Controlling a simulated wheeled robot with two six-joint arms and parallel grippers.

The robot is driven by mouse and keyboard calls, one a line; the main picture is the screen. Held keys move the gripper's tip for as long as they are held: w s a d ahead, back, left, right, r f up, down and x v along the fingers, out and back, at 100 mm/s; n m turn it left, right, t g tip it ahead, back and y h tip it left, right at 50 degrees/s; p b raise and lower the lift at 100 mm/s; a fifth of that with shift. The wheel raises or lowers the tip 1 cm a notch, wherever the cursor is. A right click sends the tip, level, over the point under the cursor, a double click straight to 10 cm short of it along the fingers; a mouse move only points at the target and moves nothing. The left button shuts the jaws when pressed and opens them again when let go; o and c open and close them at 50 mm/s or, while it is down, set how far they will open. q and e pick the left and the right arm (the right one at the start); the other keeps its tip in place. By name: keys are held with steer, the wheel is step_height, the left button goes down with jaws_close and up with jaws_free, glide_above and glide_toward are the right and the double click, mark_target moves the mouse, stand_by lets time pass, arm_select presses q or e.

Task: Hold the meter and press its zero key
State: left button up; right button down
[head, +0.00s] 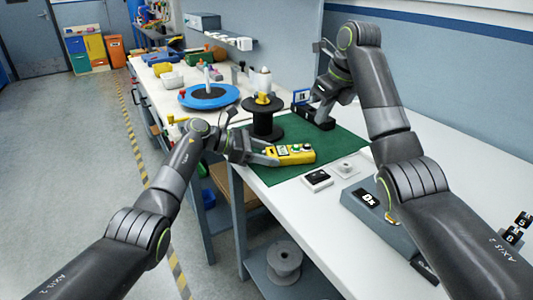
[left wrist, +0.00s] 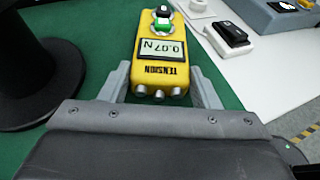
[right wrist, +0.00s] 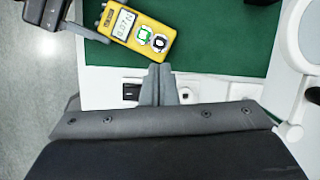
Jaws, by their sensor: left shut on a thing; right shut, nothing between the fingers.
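The yellow meter (head: 291,154) is above the near edge of the green mat (head: 335,145). My left gripper (head: 268,155) is shut on the sides of the meter's lower end, one finger on each side in the left wrist view (left wrist: 160,88). The display (left wrist: 163,54) reads 0.07 N, upside down there. Beyond the display are a green key (left wrist: 163,23) and a dark round key; which is the zero key I cannot read. My right gripper (right wrist: 158,85) is shut and empty, its tips just beside the meter's key end in the right wrist view. In the head view its tips are unclear.
A black spool (head: 264,122) stands behind the meter. A blue round turntable (head: 208,96) is further left. The table's front edge is close.

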mark_target(307, 147)
steer(key=a+n+t+h, duration=0.1)
steer(key=n, duration=1)
steer(key=w+r+n+t+h, duration=0.1)
steer(key=n+h, duration=0.1)
steer(key=n, duration=0.9)
steer(key=w+a+r+n+t+h, duration=0.1)
steer(key=n+h, duration=0.1)
steer(key=n, duration=0.9)
steer(key=shift+w+a+t, duration=0.25)
steer(key=shift+a+t, duration=0.1)
steer(key=shift+t, duration=0.05)
steer(key=shift+f, duration=4.4)
